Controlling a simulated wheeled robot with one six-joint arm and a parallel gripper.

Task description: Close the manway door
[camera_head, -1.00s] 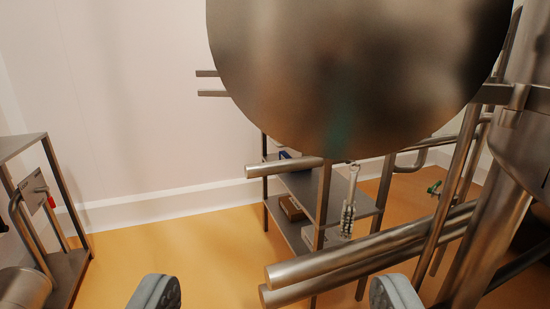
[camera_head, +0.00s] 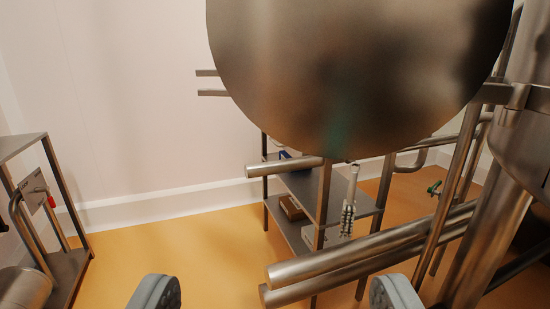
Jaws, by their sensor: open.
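The manway door (camera_head: 350,70) is a large round steel disc at the top middle, its upper edge cut off by the frame. It stands swung out to the left of the steel hopper body (camera_head: 525,140), joined by a hinge arm at its right. Two short parallel bars (camera_head: 210,82) stick out past its left edge. The opening itself is not in view. My gripper (camera_head: 275,295) is open and empty at the bottom edge. Its two grey fingertips are wide apart, below the door and not touching it.
Thick steel pipes (camera_head: 370,250) run below the door at the right. Behind them stands a shelf rack (camera_head: 300,190) with a brown box (camera_head: 292,207). A metal frame with a red-tipped handle (camera_head: 42,190) stands at the left. The yellow floor (camera_head: 180,250) between is clear.

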